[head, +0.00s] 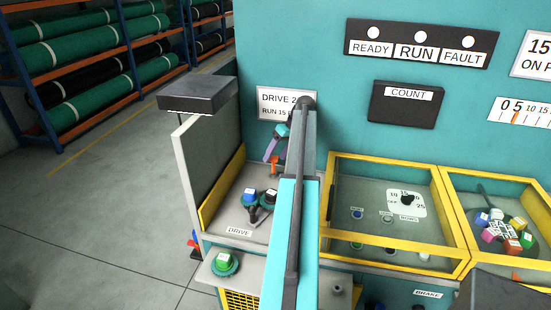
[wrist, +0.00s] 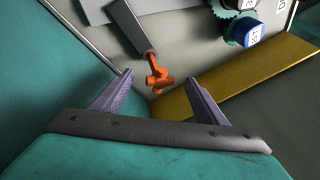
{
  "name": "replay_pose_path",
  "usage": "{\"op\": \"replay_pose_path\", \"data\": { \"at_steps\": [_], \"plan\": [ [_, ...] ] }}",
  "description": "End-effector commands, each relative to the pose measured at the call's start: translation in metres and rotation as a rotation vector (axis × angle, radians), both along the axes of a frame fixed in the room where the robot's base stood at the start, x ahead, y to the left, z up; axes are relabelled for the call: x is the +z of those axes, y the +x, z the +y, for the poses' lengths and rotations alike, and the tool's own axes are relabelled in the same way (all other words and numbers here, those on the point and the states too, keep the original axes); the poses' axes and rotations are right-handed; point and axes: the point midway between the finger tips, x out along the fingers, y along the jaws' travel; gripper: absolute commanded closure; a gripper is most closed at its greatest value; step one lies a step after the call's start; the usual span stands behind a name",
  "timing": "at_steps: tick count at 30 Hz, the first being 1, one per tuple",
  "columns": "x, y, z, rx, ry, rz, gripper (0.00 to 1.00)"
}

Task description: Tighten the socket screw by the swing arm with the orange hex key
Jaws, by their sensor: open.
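An orange piece (wrist: 158,78), which looks like the hex key, stands at the end of a grey bar (wrist: 136,28) that may be the swing arm. It also shows small in the head view (head: 275,165), inside the drive bay. My gripper (wrist: 160,77) is open, with its two purple fingers apart on either side of the orange piece in the wrist view. I cannot tell whether they touch it. In the head view my gripper (head: 274,147) is partly hidden behind my arm. I cannot make out the socket screw in either view.
A yellow strip (wrist: 235,80) edges the bay. An open panel (head: 207,160) stands at left, and yellow-framed clear covers (head: 390,160) lie at right.

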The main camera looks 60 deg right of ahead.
Motion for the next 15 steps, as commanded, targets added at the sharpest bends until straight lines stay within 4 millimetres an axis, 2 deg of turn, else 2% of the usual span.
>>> {"op": "replay_pose_path", "data": {
  "at_steps": [15],
  "plan": [
    [0.059,-0.026,-0.013,-0.001,-0.001,-0.001,0.33]
  ]
}}
